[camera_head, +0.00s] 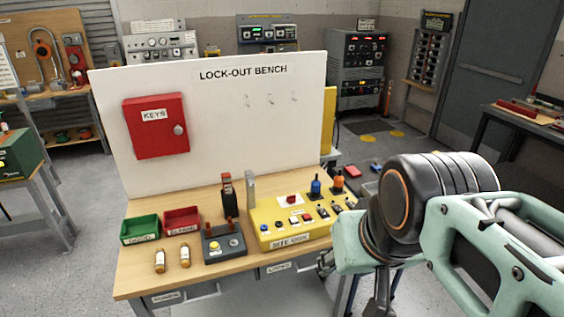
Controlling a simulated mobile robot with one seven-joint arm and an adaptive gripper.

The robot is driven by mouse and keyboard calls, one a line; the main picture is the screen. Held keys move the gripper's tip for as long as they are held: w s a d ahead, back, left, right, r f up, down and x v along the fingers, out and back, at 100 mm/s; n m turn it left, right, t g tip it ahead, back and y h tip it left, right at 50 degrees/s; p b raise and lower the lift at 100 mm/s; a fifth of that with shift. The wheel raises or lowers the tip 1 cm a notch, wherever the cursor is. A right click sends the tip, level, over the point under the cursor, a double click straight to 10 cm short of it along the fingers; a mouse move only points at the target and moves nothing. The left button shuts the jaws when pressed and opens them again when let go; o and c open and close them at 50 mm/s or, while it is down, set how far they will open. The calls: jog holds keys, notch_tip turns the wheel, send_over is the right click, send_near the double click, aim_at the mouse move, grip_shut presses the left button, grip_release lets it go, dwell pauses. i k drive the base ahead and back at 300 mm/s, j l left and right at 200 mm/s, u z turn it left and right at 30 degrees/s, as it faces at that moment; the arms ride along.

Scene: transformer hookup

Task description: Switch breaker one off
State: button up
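No label reading breaker one is legible. A dark panel (430,50) with rows of small units stands at the back right by the door; it may hold breakers, but its lettering is too small to read. A grey cabinet (357,65) with small dials and lights stands left of it. My arm comes in from the right, in front of the bench's right end. A dark part of my gripper (379,298) shows at the bottom edge, below the arm's wrist. Its fingertips are not clearly visible, and I cannot tell whether it is open or shut.
The lock-out bench (135,282) carries a yellow box (290,240), a grey switch box (224,243), a green bin (140,230) and a red bin (182,218). A red key cabinet (156,126) hangs on its white backboard. A dark table (520,118) stands at right.

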aim_at(323, 213)
jog(key=i+j, duration=0.1)
jog(key=i, duration=0.3)
jog(key=i+j+z, duration=0.1)
jog(key=i, duration=0.25)
jog(key=i+j, duration=0.15)
jog(key=i, duration=0.25)
jog(key=j, duration=0.3)
jog(key=i+l+z, duration=0.1)
jog(key=l, duration=0.2)
